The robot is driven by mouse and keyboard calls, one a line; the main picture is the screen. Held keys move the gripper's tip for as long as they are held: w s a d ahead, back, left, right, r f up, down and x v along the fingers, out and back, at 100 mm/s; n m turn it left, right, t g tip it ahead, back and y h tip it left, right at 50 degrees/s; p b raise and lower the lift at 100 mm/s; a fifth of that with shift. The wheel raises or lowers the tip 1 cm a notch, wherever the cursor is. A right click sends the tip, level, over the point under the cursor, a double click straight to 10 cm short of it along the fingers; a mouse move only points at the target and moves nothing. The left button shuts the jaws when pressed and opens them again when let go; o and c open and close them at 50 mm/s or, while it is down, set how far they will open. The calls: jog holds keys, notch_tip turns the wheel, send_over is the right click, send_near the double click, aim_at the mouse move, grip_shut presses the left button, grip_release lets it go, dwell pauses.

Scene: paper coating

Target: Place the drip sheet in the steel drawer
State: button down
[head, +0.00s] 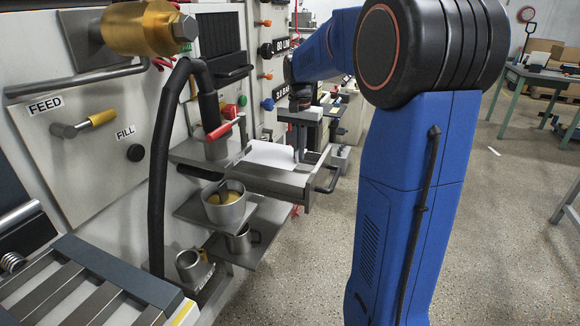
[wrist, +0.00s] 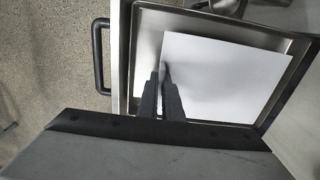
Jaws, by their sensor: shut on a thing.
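The drip sheet (head: 272,154) is a flat white sheet, also seen in the wrist view (wrist: 225,75). The steel drawer (head: 284,183) is pulled out from the machine front. In the wrist view its metal floor (wrist: 147,35) shows around the sheet. The sheet lies within the drawer's outline, slightly skewed; I cannot tell whether it rests on the floor or hangs just above it. My gripper (head: 299,155) points down over the drawer. In the wrist view my gripper (wrist: 162,88) is shut on the sheet's edge nearest the drawer handle.
The drawer's dark handle (head: 328,179) faces the open floor. Below the drawer, shelves hold a pot (head: 225,212) and a metal mug (head: 240,240). A black hose (head: 160,165) and a red-handled valve (head: 222,131) stand left of it. Open floor lies to the right.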

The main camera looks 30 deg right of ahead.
aim_at(299, 176)
jog(key=shift+f, duration=2.85)
jog(key=shift+f, duration=0.1)
jog(key=c, duration=1.9)
grip_release()
jog(key=shift+c, duration=0.2)
